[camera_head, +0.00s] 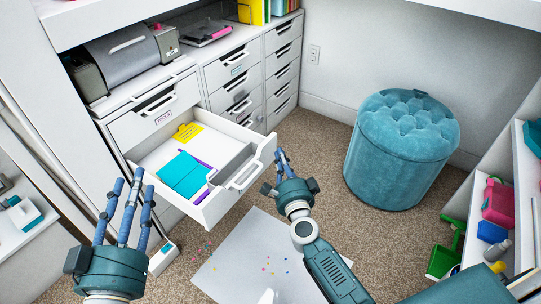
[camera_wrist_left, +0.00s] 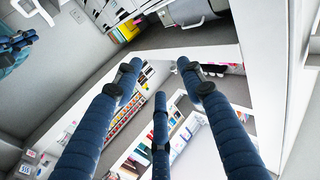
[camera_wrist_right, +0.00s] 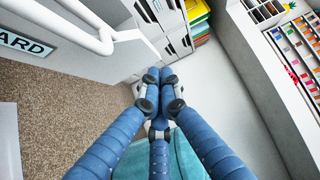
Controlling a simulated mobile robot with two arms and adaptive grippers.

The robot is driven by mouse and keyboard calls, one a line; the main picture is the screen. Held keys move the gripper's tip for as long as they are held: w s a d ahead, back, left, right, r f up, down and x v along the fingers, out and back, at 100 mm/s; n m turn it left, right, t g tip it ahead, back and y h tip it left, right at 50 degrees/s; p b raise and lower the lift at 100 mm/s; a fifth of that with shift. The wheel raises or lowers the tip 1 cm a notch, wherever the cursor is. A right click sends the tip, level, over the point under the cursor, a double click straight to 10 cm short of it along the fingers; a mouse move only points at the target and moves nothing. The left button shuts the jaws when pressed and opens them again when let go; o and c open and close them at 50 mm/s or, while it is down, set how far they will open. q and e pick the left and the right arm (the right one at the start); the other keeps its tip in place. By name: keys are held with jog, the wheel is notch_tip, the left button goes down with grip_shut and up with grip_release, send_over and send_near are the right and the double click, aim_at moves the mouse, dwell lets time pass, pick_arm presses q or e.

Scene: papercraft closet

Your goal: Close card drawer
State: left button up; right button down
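The card drawer (camera_head: 246,181) is a white drawer pulled well out of the left cabinet, holding cyan, yellow and purple cards. Its front has a white handle (camera_head: 244,172), also visible at the upper left in the right wrist view (camera_wrist_right: 75,30), beside a label (camera_wrist_right: 22,42) reading "ARD". My right gripper (camera_head: 281,158) is just right of the drawer front, apart from the handle; its fingers are together and empty. My left gripper (camera_head: 129,178) is left of the drawer, fingers spread and empty; the left wrist view (camera_wrist_left: 160,75) shows them apart.
A shut drawer (camera_head: 155,117) sits above the open one. A teal tufted ottoman (camera_head: 402,150) stands to the right. A white sheet (camera_head: 245,262) with colored specks lies on the carpet. White shelves with toys (camera_head: 497,205) are at the right edge.

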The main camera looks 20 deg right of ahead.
pick_arm(q)
jog(key=shift+s+d+r+t+h, duration=0.15)
jog(key=shift+r+t, duration=0.4)
jog(key=shift+r, duration=0.5)
jog(key=shift+s+d+r+t+h, duration=0.15)
jog(key=shift+r+t, duration=0.4)
jog(key=shift+r, duration=0.45)
pick_arm(e)
jog(key=shift+w+a, duration=1.25)
jog(key=shift+w, duration=0.05)
pick_arm(q)
jog(key=shift+a, duration=0.1)
